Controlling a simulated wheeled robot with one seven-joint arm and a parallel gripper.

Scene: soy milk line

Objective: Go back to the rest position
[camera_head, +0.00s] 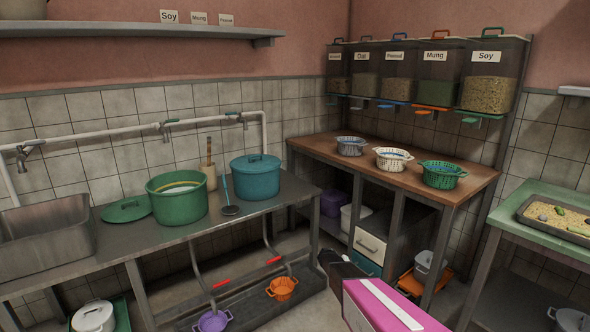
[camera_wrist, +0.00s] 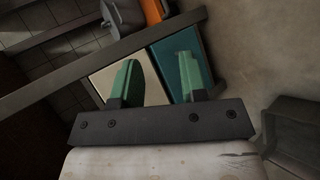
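My gripper (camera_wrist: 158,72) shows in the wrist view with its two green fingers standing well apart. Nothing is held between them. Behind the fingers are a cream drawer front (camera_wrist: 118,82) and a teal panel (camera_wrist: 180,62). In the head view my pink and black arm reaches in from the bottom right, its dark end in front of the wooden shelf unit. The fingers are hard to make out there. The cream drawer also shows in the head view (camera_head: 370,245), beyond the arm's end.
A wooden counter (camera_head: 460,187) holds three baskets below the labelled dispensers (camera_head: 437,80). The metal table (camera_head: 125,255) at left carries a green pot (camera_head: 178,203) and a lidded teal pot (camera_head: 256,182). A green table (camera_head: 530,205) with a tray (camera_head: 540,225) stands at right.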

